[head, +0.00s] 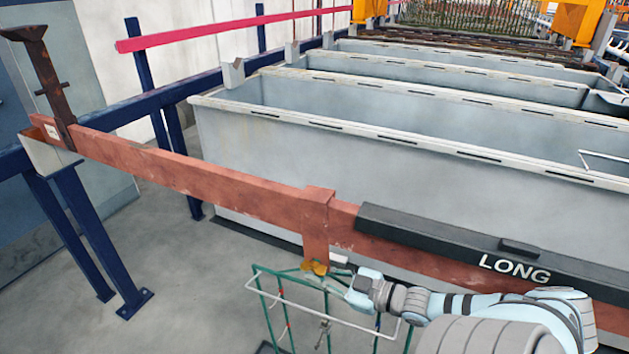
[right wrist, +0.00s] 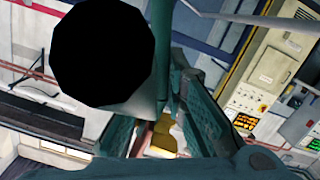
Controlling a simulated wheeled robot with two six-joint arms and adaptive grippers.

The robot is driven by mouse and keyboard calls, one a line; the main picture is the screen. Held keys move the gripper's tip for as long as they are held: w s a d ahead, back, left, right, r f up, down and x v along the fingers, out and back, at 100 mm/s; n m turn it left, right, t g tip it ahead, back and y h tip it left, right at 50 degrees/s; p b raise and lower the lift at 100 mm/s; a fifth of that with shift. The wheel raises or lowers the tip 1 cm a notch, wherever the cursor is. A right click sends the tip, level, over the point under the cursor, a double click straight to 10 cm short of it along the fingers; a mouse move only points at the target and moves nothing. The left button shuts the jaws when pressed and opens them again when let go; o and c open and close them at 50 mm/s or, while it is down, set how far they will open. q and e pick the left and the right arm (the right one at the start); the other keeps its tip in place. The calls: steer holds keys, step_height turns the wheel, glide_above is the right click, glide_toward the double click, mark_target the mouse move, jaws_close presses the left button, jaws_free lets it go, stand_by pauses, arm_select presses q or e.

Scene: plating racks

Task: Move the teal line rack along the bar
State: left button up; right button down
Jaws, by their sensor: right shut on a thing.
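The teal line rack (head: 326,303), a thin green wire frame, hangs below the rust-red bar (head: 220,180) near the middle bottom of the head view. A brass-coloured piece (head: 317,267) shows at its top, under a red strap (head: 316,230) that goes over the bar. My right gripper (head: 338,277) reaches in from the right and is shut at the rack's top, beside the brass piece. In the right wrist view, a brass-yellow piece (right wrist: 162,135) shows between the dark teal fingers; the exact grip is partly hidden. My left gripper is not in view.
A dark block marked LONG (head: 490,252) lies along the bar to the right. A rusty upright (head: 52,80) stands at the bar's left end, on a blue stand (head: 85,235). Grey tanks (head: 400,140) lie behind. The bar between upright and strap looks clear.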

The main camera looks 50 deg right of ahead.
steer(key=p+v, duration=0.2)
steer(key=v, duration=0.3)
steer(key=shift+d+f, duration=0.15)
steer(key=shift+d, duration=0.05)
stand_by(0.4)
